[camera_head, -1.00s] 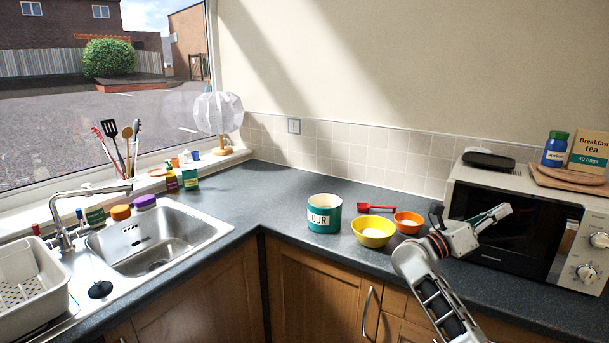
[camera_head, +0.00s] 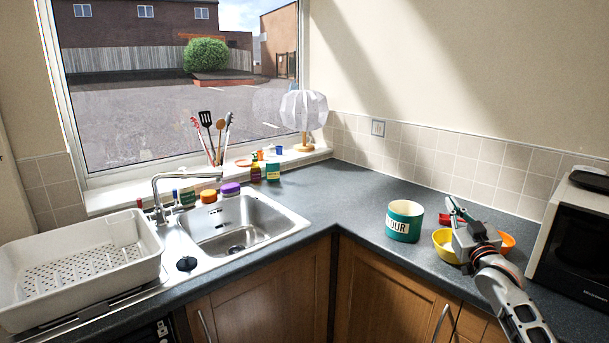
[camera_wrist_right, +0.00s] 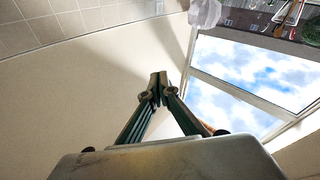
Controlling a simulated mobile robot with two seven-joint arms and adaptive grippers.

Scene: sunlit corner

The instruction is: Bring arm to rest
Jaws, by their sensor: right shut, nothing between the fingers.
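My right gripper (camera_head: 453,207) is in the head view at the right, raised above the counter. It stands in front of the yellow bowl (camera_head: 441,243) and hides part of it. In the right wrist view its fingers (camera_wrist_right: 160,82) come together at the tips with nothing between them. Beyond them that view shows the wall and the window. My left gripper is not in either view.
A teal flour tin (camera_head: 405,222) stands just left of my right gripper. An orange bowl (camera_head: 507,243) and the microwave (camera_head: 577,250) are to its right. The sink (camera_head: 238,226) and a dish rack (camera_head: 80,262) are at the left. The counter (camera_head: 352,190) behind the tin is clear.

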